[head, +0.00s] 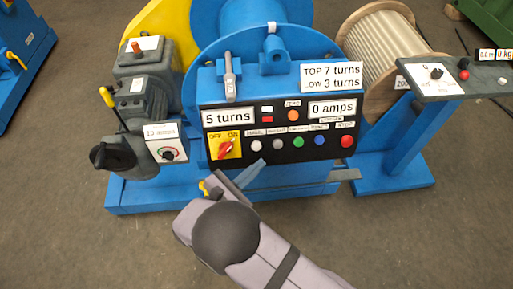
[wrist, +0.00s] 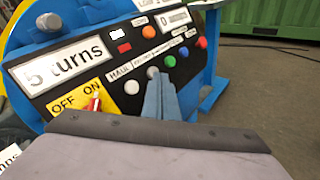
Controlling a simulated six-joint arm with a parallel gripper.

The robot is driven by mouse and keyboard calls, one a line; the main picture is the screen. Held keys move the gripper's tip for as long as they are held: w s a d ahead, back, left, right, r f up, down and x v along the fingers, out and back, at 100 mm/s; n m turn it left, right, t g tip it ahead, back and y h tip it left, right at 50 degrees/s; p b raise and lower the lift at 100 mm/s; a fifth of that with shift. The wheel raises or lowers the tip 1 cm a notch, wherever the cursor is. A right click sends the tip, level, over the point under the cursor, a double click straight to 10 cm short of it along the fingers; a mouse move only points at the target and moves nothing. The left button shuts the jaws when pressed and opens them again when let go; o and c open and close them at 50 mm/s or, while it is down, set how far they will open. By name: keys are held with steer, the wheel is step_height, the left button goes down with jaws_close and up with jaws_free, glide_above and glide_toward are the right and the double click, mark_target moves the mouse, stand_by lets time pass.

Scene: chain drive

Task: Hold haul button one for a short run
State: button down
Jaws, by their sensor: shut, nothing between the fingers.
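The black control panel (head: 285,163) on the blue machine carries a row of buttons. The white button (head: 254,146) is at the left, under a label starting with HAUL; it also shows in the wrist view (wrist: 131,87). A grey button (head: 277,144) is right of it. My gripper (head: 261,163) is shut and empty, its tips just below the row in the head view. In the wrist view its blue fingers (wrist: 161,78) overlap the grey button's lower edge, right of the white one. I see no contact with the white button.
A red switch (head: 226,148) on a yellow OFF/ON plate sits left of the buttons. A red button (head: 347,141) is at the row's right end. A grey motor unit (head: 145,100) stands left, a wound reel (head: 385,50) right. Floor in front is clear.

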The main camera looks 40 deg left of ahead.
mark_target(256, 146)
steer(key=shift+w+a+f+b, duration=0.8)
steer(key=shift+w+a+b, duration=0.3)
steer(key=shift+b, duration=0.05)
steer(key=shift+w+a+f+b, duration=0.8)
steer(key=shift+w+a+b, duration=0.3)
steer(key=shift+b, duration=0.05)
steer(key=shift+w, duration=0.1)
stand_by(0.5)
steer(key=shift+w+a+f+b, duration=0.2)
steer(key=shift+a+b, duration=0.05)
steer(key=shift+b, duration=0.2)
